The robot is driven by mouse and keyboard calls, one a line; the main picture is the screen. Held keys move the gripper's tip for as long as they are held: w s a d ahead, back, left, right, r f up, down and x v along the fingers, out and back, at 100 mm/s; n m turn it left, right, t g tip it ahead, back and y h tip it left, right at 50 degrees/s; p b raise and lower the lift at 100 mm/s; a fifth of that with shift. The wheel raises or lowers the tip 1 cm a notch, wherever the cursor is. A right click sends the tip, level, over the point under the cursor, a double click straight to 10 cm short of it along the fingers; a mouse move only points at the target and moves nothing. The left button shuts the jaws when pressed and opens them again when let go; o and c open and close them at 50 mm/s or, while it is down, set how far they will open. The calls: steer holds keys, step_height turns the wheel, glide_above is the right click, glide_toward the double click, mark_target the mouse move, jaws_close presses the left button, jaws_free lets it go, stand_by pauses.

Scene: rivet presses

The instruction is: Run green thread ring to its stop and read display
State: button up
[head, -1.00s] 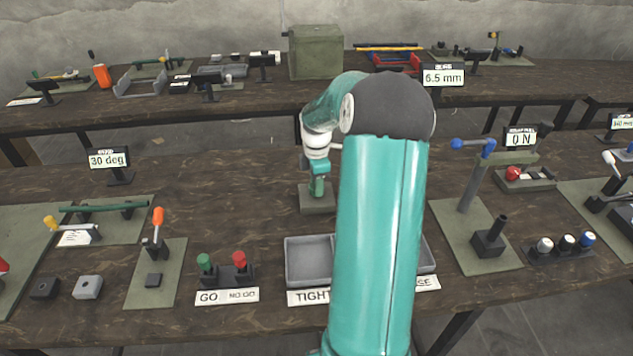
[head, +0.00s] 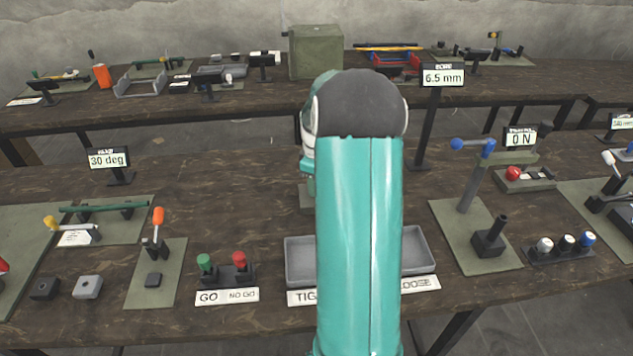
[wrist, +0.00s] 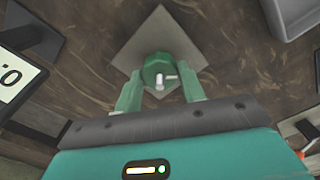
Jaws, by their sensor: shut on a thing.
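The green ring (wrist: 153,68) sits on a square grey plate (wrist: 160,25) in the wrist view, with a pale pin at its centre. My gripper (wrist: 160,86) is shut on the ring, one green finger on each side. In the head view my arm hides the ring, and only the left edge of the plate (head: 306,199) shows. A display on a tall stand (head: 443,76) reads 6.5 mm. Part of a display (wrist: 14,82) also shows at the left of the wrist view, cut off by the frame.
A grey tray (head: 416,243) stands in front, partly behind my arm. GO and NO GO gauges (head: 226,271) stand to its left. A blue-handled press (head: 470,190) stands to the right, its display (head: 520,138) reading 0 N. Another display (head: 107,159) reads 30 deg.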

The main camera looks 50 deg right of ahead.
steer(key=m, duration=1.3)
steer(key=shift+r+m, duration=0.1)
steer(key=shift+m, duration=0.3)
stand_by(0.3)
steer(key=o, duration=1)
steer(key=shift+c, duration=0.2)
step_height(320, 180, up, 14)
stand_by(0.7)
